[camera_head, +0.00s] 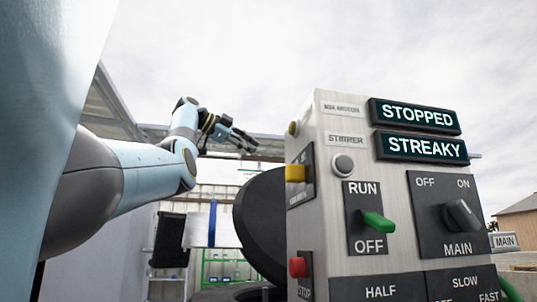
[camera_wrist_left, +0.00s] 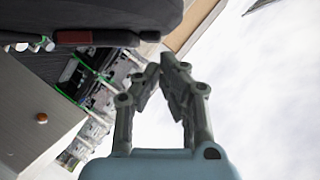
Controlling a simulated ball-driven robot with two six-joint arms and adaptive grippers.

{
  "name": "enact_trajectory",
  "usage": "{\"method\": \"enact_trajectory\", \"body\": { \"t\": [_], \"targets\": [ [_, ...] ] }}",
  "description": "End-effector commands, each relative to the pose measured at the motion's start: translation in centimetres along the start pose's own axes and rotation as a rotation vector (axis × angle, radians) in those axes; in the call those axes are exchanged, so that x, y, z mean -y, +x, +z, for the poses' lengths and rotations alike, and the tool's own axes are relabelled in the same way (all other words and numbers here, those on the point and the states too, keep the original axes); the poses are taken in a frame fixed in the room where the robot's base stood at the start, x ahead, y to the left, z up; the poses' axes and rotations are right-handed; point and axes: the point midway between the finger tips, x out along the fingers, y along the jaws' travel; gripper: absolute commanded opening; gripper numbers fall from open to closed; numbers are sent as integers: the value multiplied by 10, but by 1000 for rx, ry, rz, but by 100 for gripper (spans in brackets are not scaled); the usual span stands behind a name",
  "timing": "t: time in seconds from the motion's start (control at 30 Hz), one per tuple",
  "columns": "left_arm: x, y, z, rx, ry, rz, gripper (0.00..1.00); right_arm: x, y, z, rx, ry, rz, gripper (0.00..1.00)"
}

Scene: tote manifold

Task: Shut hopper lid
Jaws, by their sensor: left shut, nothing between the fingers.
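The hopper lid (camera_head: 262,222) is a large black disc standing steeply raised behind the control box in the head view, its right part hidden by the box. A dark rim (camera_head: 228,292) shows low beneath it. My left gripper (camera_head: 250,143) is above and slightly left of the lid's top, apart from it, with nothing held. In the left wrist view my left gripper (camera_wrist_left: 158,66) has its fingers closed together and empty. A dark, broad shape (camera_wrist_left: 110,14) at the top left there looks like the lid, with a dark red bar beside it. My right gripper is out of view.
The control box (camera_head: 340,160) fills the right, with lit STOPPED and STREAKY displays. Its green switch (camera_head: 378,222) sits between RUN and OFF labels. Shelving (camera_head: 222,268) stands behind at the left. Open sky surrounds the gripper's upper side.

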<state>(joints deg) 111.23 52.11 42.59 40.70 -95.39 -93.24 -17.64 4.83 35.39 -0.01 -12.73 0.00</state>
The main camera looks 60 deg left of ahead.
Motion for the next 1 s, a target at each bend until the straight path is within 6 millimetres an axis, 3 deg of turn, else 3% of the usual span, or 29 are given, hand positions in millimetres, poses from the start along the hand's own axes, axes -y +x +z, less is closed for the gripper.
{"method": "enact_trajectory", "body": {
  "t": [0.2,0.4,0.57,0.9,1.0],
  "targets": [
    [0,-12,-32,292,-57,-3,0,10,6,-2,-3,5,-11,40],
    [6,-13,-68,342,-30,-40,0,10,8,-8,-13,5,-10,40],
    [8,5,-62,341,-28,-38,0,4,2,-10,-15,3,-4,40],
    [12,72,-40,339,-27,-36,0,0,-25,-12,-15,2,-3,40],
    [12,83,-26,341,-30,-38,0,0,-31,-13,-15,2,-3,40]
  ]
}}
